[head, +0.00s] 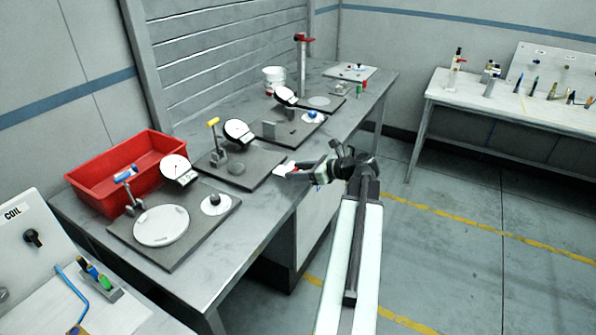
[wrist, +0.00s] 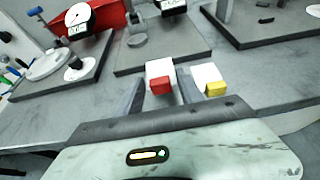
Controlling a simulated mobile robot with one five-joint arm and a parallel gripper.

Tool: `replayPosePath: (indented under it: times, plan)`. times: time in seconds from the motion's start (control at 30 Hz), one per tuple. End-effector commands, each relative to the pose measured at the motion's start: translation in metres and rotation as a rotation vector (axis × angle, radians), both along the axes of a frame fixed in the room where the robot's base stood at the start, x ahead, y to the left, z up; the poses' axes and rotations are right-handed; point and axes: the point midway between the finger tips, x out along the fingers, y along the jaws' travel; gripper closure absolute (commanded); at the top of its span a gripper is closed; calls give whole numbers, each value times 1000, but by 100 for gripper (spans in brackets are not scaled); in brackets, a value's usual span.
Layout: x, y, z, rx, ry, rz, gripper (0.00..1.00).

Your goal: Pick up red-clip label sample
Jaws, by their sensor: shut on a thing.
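The red-clip label sample (wrist: 158,72) is a white block with a red clip on its near end. In the wrist view it sits between the two dark fingers of my gripper (wrist: 158,92), which is shut on it. In the head view my gripper (head: 305,171) is over the front edge of the grey bench, and the white and red sample (head: 287,169) shows at its tip. I cannot tell whether the sample touches the bench. A yellow-clip label sample (wrist: 209,78) lies just right of the right finger in the wrist view; I cannot make it out in the head view.
The grey bench (head: 262,206) holds several dark base plates with dial gauges (head: 237,132). A red bin (head: 128,172) stands at the back left, a white tub (head: 274,77) and a red-topped post (head: 303,65) farther back. Open floor (head: 450,230) lies to the right.

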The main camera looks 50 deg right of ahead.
Motion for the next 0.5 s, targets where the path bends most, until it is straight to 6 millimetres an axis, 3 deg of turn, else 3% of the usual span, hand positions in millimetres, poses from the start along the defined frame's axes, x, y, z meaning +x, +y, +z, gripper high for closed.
replayPosePath:
  times: [0.5]
  plan:
    - [-135, 5, 11, 0, 0, -5, 93]
